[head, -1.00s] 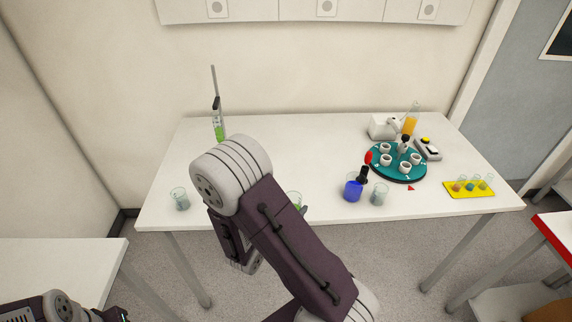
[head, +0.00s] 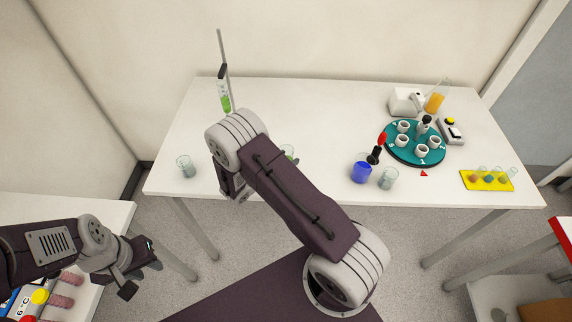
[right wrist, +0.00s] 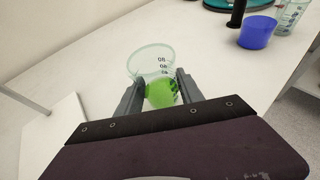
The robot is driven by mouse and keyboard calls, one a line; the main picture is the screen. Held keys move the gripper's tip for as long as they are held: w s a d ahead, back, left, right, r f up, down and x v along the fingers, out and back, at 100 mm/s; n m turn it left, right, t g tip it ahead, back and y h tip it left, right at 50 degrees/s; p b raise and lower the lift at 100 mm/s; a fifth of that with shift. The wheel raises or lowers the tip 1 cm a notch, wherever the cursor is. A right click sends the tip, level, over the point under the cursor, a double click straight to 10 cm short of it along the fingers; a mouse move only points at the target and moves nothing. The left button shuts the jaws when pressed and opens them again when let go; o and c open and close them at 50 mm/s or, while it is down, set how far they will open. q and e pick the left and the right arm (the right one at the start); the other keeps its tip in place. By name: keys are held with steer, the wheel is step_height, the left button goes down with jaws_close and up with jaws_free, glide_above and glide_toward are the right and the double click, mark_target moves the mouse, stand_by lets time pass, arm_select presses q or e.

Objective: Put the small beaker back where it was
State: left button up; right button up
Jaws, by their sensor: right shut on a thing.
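My right gripper (right wrist: 160,92) is shut on a small clear beaker (right wrist: 150,62) with green liquid and printed marks. Its fingers press the beaker from both sides in the right wrist view. In the head view the beaker (head: 289,151) shows only in part behind my right arm, over the front middle of the white table (head: 310,115). Whether its base touches the table I cannot tell. My left gripper (head: 143,271) is low at the left in the head view, with its fingers apart and empty, away from the beaker.
A clear beaker (head: 186,167) stands at the table's left front. A blue beaker (head: 361,173) and another clear beaker (head: 388,179) stand right of centre. A green-filled tube (head: 225,97) stands back left.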

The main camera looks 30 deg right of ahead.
steer(key=shift+a, duration=0.25)
steer(key=shift+s+f, duration=0.15)
steer(key=shift+f, duration=0.05)
step_height(320, 180, down, 3)
steer(key=shift+d+p, duration=0.1)
steer(key=shift+p, duration=0.25)
steer(key=shift+w+f, duration=0.25)
steer(key=shift+f, duration=0.1)
steer(key=shift+s, duration=0.15)
steer(key=shift+f+b, duration=0.15)
steer(key=shift+b, duration=0.2)
steer(key=o, duration=1.4)
steer(key=shift+o, duration=0.2)
